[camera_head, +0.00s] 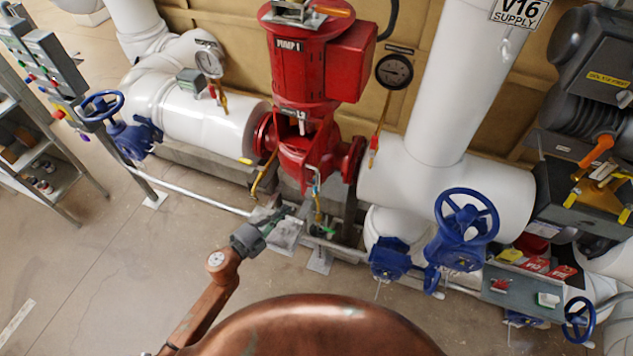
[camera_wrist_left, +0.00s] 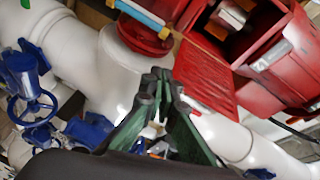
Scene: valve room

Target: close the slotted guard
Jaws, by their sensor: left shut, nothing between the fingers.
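The slotted guard (camera_wrist_left: 205,77) shows in the left wrist view as a red panel with rows of slots. It stands out beside a dark opening (camera_wrist_left: 207,20) in the red pump housing, so it looks open. In the head view the red pump (camera_head: 306,90) stands at upper middle, and I cannot clearly make out the guard there. My left gripper (camera_head: 283,214) is low in front of the pump, below its flange. Its fingers (camera_wrist_left: 158,78) are together and empty, and in the wrist view their tips appear beside the panel's edge, apparently apart from it. My right gripper is not in view.
White pipes (camera_head: 200,110) run on both sides of the pump. Blue handwheels (camera_head: 467,217) stand to the right and another (camera_head: 102,106) to the left. Gauges hang near the pump. A metal shelf (camera_head: 40,170) is at far left. The floor (camera_head: 100,240) at lower left is clear.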

